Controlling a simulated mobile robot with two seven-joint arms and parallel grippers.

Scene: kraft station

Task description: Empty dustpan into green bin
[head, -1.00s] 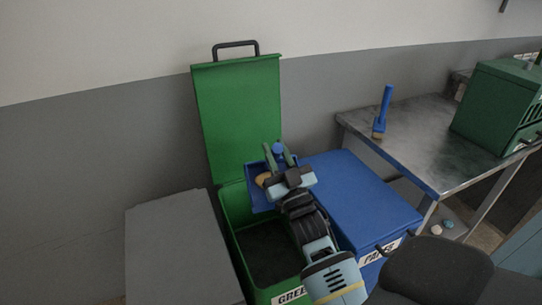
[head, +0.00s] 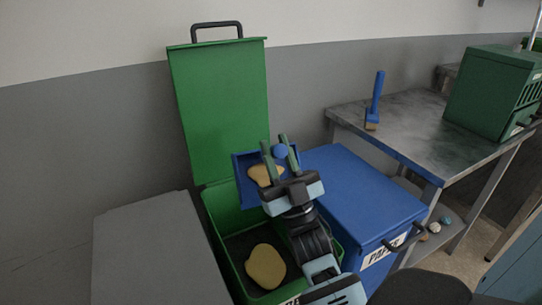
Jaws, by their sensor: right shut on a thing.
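The green bin (head: 212,222) stands open, its green lid (head: 222,110) raised against the wall. My right gripper (head: 280,152) is shut on the blue handle of the dustpan (head: 243,180), and holds it above the back of the bin's opening. A yellowish, flat, rounded piece (head: 262,174) shows at the pan, partly hidden by my gripper. A second, similar piece (head: 265,266) appears inside the bin; I cannot tell whether it rests on the bottom. My arm hides part of the bin's right side. My left gripper is out of view.
A closed blue paper bin (head: 365,195) stands directly to the right, and a closed grey bin (head: 145,245) to the left. A metal table (head: 410,140) at right holds a blue-handled brush (head: 376,100) and a green box (head: 490,92). Small items (head: 434,227) lie below it.

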